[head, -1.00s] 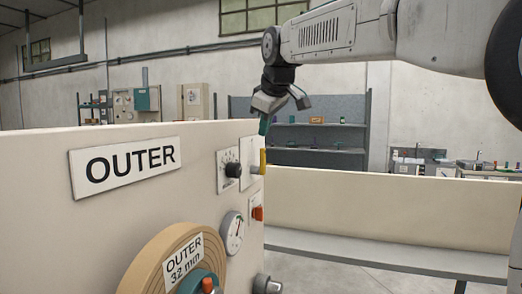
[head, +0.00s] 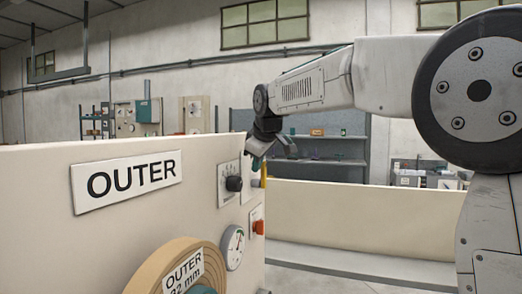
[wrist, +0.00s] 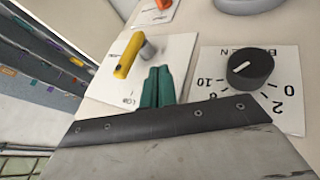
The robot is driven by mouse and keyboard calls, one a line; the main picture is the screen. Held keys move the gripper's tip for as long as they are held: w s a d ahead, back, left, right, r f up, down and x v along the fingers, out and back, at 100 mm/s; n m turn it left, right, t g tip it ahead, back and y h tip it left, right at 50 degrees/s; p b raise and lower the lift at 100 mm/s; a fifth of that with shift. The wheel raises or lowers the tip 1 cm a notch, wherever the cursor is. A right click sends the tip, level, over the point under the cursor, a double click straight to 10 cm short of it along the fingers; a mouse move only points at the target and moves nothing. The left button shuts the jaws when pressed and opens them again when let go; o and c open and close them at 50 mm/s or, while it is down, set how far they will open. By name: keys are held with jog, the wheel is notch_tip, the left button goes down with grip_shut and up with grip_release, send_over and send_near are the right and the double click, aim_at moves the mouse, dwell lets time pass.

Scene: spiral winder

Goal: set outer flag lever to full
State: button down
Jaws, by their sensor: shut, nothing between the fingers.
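The outer flag lever is a yellow bar (wrist: 129,54) on a grey pivot, on a white plate (wrist: 178,50) in the wrist view. Its bar slants, and small print, partly legible as "LOW", sits near its lower end. In the head view the lever (head: 264,172) is a thin yellow strip at the panel's right edge. My gripper (wrist: 158,85) has its green fingers together and empty. The fingertips lie just beside the lever, right of and below it in the wrist view; whether they touch it I cannot tell. In the head view my gripper (head: 257,160) is at the panel's right edge.
A black dial knob (wrist: 251,69) on a numbered plate is close to the right of my fingers. A red switch (head: 259,227) and a round gauge (head: 233,248) are lower on the panel. The "OUTER" sign (head: 127,182) is to the left. A low cream wall (head: 360,215) stands behind.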

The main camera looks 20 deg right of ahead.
aim_at(264, 175)
jog(key=shift+w+d+f, duration=0.1)
jog(key=shift+w+d, duration=0.5)
jog(key=shift+w, duration=0.3)
jog(key=shift+w+d+f, duration=0.1)
jog(key=shift+w+d, duration=0.5)
jog(key=shift+w, duration=0.3)
jog(key=shift+r, duration=0.15)
